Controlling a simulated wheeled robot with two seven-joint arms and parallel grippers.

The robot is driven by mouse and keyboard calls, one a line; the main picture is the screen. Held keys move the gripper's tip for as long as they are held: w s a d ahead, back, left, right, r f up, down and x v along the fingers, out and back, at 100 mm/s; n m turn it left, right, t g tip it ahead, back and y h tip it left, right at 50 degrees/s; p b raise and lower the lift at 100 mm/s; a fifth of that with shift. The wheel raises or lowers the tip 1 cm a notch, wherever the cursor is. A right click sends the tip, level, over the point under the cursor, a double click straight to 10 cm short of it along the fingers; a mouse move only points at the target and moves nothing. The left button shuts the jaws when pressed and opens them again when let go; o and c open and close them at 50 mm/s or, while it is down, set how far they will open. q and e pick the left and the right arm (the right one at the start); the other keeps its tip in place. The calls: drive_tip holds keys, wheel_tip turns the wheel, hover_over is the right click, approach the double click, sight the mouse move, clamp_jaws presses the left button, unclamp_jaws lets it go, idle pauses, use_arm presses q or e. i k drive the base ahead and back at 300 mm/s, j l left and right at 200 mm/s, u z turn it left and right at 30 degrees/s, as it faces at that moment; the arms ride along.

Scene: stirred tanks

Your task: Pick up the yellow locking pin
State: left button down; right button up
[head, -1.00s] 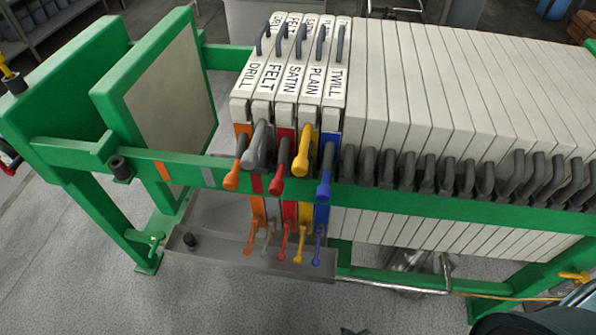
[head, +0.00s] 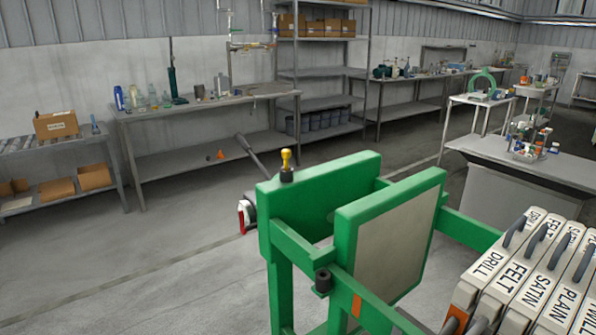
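The yellow locking pin (head: 286,160) stands upright in a dark socket (head: 287,174) on top of the green end post (head: 310,190) of the filter press, near the middle of the head view. Its knobbed yellow top shows; its lower part is hidden in the socket. Neither of my grippers shows in the head view.
A green-framed pale plate (head: 390,235) stands right of the post. An empty dark socket (head: 323,280) sits on the rail. Labelled plates (head: 490,265) fill the lower right corner. A workbench (head: 200,105) and shelves are behind. The floor at left is clear.

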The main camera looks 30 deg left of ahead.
sight(286, 154)
drive_tip(key=i+j, duration=0.1)
drive_tip(key=j, duration=0.85)
drive_tip(key=i+j+z, duration=0.1)
drive_tip(key=j, duration=0.9)
